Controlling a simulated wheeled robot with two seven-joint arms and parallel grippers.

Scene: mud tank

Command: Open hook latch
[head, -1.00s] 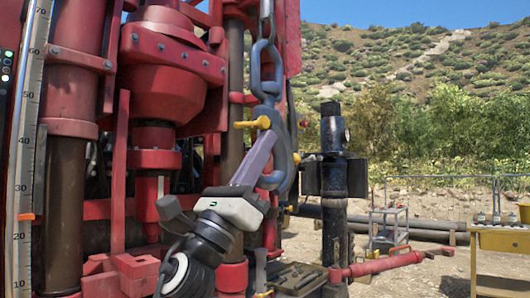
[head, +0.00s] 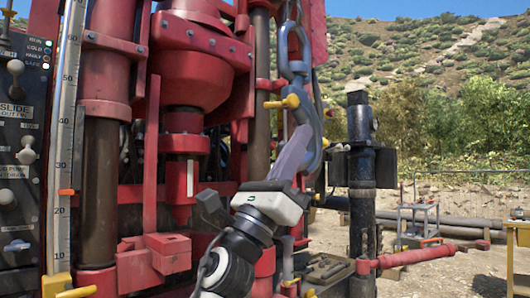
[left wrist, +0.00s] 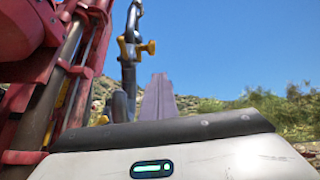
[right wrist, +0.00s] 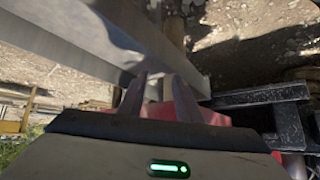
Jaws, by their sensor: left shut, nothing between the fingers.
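The large grey-blue hook (head: 314,118) hangs from a chain link (head: 293,45) beside the red rig in the head view. A yellow latch handle (head: 283,102) sticks out at its upper left; it also shows in the left wrist view (left wrist: 148,47). My left gripper (head: 303,128) is shut and empty. Its fingers point up, just below the handle and overlapping the hook in the picture; I cannot tell whether they touch. In the left wrist view the fingers (left wrist: 158,76) stand right of the hook (left wrist: 129,50). My right gripper (right wrist: 154,76) shows only in its wrist view, with its fingers apart.
The red rig (head: 190,60) with its pipes fills the left side. A black post (head: 361,200) stands right of the hook, with a red bar (head: 405,257) low beside it. In the right wrist view a grey beam (right wrist: 110,45) lies close to my fingers.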

